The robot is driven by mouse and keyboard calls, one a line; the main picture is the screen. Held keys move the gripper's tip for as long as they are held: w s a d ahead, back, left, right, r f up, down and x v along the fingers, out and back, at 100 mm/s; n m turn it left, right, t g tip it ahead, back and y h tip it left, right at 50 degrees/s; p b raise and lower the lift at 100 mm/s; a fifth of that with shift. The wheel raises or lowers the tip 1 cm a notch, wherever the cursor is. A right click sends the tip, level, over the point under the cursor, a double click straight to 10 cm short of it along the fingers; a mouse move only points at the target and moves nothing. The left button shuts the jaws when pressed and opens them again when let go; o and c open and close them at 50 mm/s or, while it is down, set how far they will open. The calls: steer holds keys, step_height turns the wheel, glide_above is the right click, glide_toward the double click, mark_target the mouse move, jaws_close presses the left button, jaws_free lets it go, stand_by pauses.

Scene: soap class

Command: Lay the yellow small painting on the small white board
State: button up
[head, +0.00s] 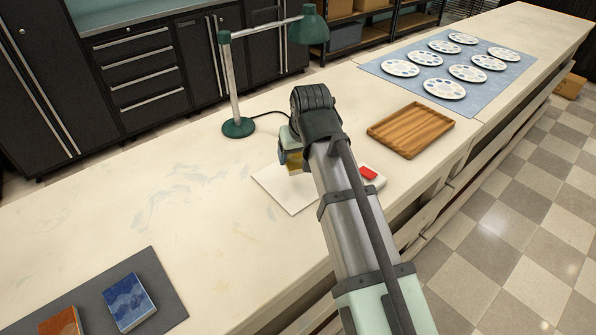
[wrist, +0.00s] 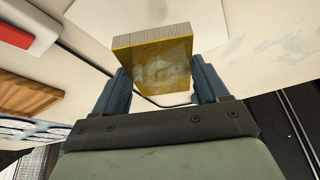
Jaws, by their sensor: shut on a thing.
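The yellow small painting (wrist: 153,62) is a thin block with a yellow face and a pale, ridged edge. My gripper (wrist: 160,85) is shut on it, one finger on each side, in the wrist view. In the head view my gripper (head: 290,155) is mostly hidden behind my arm, and the painting (head: 294,168) shows only in part. The small white board (head: 285,190) lies flat on the table, partly hidden by my arm. The painting is over or close to the board; I cannot tell whether they touch.
A white box with a red top (head: 369,173) is right of my arm. A wooden tray (head: 410,130) is farther right, then a blue mat (head: 388,82) with several palettes. A green lamp (head: 238,127) stands behind. A grey mat (head: 165,283) with blue and orange paintings lies front left.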

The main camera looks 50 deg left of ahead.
mark_target(298, 181)
steer(key=shift+f, duration=3)
steer(key=shift+f, duration=0.15)
steer(key=o, duration=1)
steer(key=shift+o, duration=0.2)
steer(key=v, duration=1.2)
steer(key=shift+s+d, duration=0.1)
